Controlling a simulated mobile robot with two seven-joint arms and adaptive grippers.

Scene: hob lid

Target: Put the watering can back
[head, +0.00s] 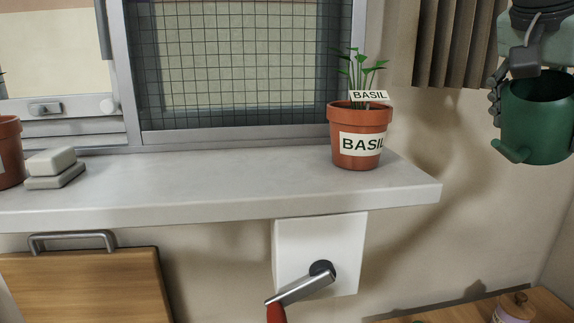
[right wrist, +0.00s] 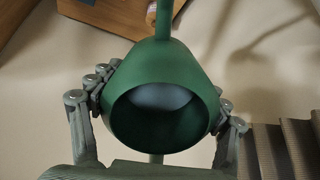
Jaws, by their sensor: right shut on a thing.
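The green watering can (head: 540,128) is at the upper right of the head view, in the air to the right of the sill. Its open top faces up toward my wrist, and a short spout or handle part sticks out at its lower left. My right gripper (head: 530,90) is shut on the can. In the right wrist view the fingers lie on both sides of the can's body (right wrist: 160,75), and its round opening faces the camera. The far side of the can is hidden. My left gripper is not in view.
The pale window sill (head: 230,186) has free room between the grey blocks (head: 55,167) and the potted basil (head: 361,135). A white box with a red-tipped crank (head: 305,287) is under it. A brown curtain (head: 450,45) hangs near the can. A wooden surface (head: 460,312) is lower right.

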